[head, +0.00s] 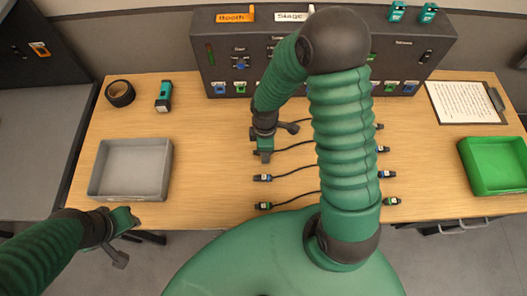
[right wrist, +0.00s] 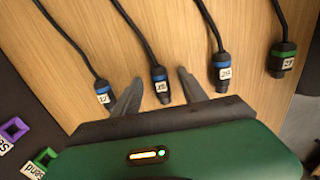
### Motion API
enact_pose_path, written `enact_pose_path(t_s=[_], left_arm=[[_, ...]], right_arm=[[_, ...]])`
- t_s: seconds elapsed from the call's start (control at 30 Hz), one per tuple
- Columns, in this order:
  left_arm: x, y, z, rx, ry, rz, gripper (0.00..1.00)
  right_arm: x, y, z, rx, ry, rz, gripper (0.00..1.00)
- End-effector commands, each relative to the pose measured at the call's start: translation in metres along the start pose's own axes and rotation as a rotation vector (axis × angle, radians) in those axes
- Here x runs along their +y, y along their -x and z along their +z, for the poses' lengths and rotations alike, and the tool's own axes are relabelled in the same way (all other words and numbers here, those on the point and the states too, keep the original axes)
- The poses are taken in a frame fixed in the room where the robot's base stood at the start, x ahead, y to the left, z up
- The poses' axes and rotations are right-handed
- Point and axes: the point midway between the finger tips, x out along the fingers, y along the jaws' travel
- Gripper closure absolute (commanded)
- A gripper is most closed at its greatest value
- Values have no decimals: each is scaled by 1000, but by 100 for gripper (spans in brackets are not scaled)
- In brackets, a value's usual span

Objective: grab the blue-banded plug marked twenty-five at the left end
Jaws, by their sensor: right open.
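Several dark plugs on cables lie on the wooden table. In the right wrist view, three have blue bands: a left one (right wrist: 103,92), a middle one (right wrist: 159,82) and a right one (right wrist: 222,72). A green-banded plug (right wrist: 283,60) lies farther right. Their white number labels are too small to read surely, so I cannot tell which is twenty-five. My right gripper (right wrist: 160,76) is open, its fingers on either side of the middle blue-banded plug. In the head view, this gripper (head: 265,150) is over the left plug column. My left gripper (head: 122,240) is by the table's front left edge; its jaws are unclear.
A grey tray (head: 131,194) sits at left, with a tape roll (head: 120,93) and a teal-and-black device (head: 164,97) behind. A clipboard (head: 463,107) and a green tray (head: 500,186) are at right. More plugs (head: 386,174) lie right of my arm.

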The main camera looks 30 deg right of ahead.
Motion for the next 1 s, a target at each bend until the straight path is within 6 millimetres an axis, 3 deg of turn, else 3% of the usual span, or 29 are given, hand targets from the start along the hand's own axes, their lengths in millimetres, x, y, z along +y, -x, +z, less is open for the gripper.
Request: enact_pose_path(t_s=[0.2, 0.57, 1.0], left_arm=[[0, 0, 0, 0, 1, 0, 64], [0, 0, 0, 0, 0, 0, 64], [0, 4, -1, 0, 0, 0, 64]], right_arm=[[1, -1, 1, 2, -1, 0, 53], [1, -1, 1, 2, -1, 0, 100], [1, 3, 1, 2, -1, 0, 100]])
